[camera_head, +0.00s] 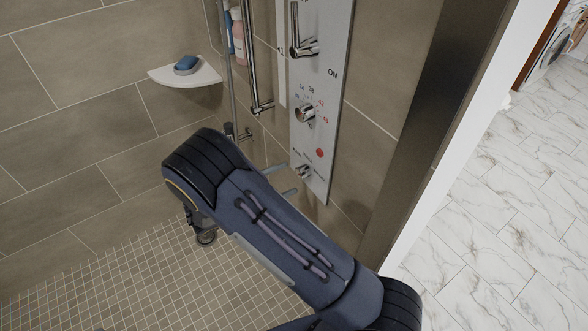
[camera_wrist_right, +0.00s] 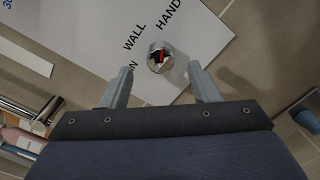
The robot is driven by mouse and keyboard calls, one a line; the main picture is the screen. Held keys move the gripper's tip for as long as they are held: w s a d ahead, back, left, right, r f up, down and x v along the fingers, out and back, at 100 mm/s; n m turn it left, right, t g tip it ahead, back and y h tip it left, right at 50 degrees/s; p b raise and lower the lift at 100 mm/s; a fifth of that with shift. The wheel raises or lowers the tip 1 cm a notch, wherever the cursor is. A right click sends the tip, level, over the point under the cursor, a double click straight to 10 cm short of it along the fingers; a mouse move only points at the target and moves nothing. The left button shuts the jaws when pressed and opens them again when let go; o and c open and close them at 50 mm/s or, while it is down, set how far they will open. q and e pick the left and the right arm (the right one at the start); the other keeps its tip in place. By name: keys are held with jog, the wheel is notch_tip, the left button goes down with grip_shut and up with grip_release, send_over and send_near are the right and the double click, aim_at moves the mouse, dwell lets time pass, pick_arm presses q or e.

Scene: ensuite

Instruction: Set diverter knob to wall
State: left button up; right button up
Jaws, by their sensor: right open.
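The diverter knob (camera_head: 303,171) is a small metal knob low on the white shower panel (camera_head: 322,100). In the right wrist view the knob (camera_wrist_right: 160,57) shows a red mark on its face. The labels WALL and HAND are printed beside it, with a third label partly hidden by a finger. I cannot tell which label the mark points at. My right gripper (camera_head: 284,181) is open in front of the knob. In the wrist view the knob appears between the right gripper's fingertips (camera_wrist_right: 158,70), with a gap on each side; contact does not show. My left gripper is not in view.
Above the diverter are a temperature knob (camera_head: 305,113) and a lever (camera_head: 304,47) marked ON. A metal rail (camera_head: 250,60) and bottles (camera_head: 237,35) stand left of the panel. A corner shelf (camera_head: 205,78) holds blue soap (camera_head: 186,65). A dark wall edge (camera_head: 425,110) rises on the right.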

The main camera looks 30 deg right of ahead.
aim_at(298, 174)
jog(key=shift+w+d+p, duration=0.1)
jog(key=shift+d+p, duration=0.35)
jog(key=shift+d, duration=1.65)
jog(key=c, duration=1)
jog(key=shift+o, duration=0.2)
jog(key=shift+n, duration=0.4)
jog(key=n, duration=0.4)
jog(key=shift+n, duration=0.4)
jog(key=n+p, duration=0.1)
jog(key=n, duration=0.5)
jog(key=shift+f+n+t+h+p, duration=0.1)
jog(key=shift+n+t+h+p, duration=0.2)
jog(key=shift+p, duration=0.05)
